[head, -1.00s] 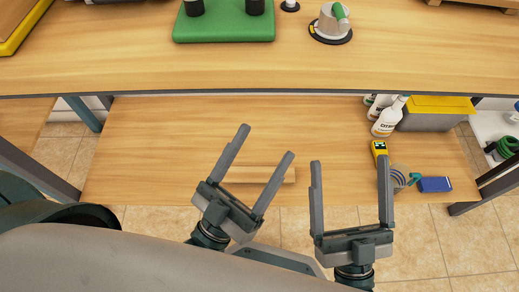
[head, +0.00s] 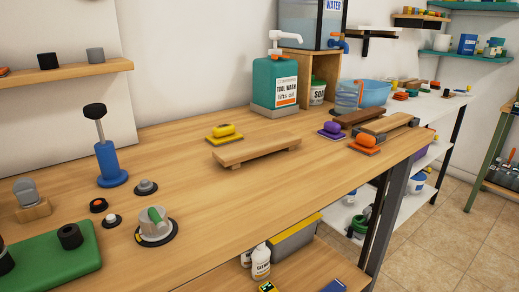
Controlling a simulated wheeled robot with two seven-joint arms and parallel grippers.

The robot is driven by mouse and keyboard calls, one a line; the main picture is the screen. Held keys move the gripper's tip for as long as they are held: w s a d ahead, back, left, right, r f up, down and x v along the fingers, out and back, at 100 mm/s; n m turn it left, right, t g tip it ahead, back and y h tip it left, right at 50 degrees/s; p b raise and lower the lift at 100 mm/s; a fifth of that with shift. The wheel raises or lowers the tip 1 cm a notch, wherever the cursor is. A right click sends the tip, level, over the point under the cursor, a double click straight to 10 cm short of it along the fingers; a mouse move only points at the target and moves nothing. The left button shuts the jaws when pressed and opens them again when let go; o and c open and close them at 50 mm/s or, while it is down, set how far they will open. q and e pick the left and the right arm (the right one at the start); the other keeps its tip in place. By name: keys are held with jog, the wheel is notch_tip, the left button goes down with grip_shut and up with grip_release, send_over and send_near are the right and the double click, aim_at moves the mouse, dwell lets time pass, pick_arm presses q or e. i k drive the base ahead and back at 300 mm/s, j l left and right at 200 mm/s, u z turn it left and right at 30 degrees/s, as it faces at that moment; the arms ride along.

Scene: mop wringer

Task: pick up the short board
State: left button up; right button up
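A light wooden board (head: 256,152) lies on the workbench, raised on small feet, right of the middle of the bench. A dark brown block (head: 358,117) lies near the back at the bench's right end, and a light wooden piece with a grey end (head: 388,124) lies beside it. I cannot tell which of these, if any, is the short board. The lower shelf is mostly hidden now. Neither gripper is in view.
The workbench (head: 200,190) also holds a teal pump bottle (head: 275,82), a yellow-topped sponge (head: 225,132), a purple one (head: 331,130), an orange one (head: 366,144), a blue post tool (head: 110,162) and a green mat (head: 50,262). The bench's front middle is clear.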

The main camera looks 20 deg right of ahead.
aim_at(231, 157)
jog(key=i+l, duration=0.1)
jog(key=l, duration=1.8)
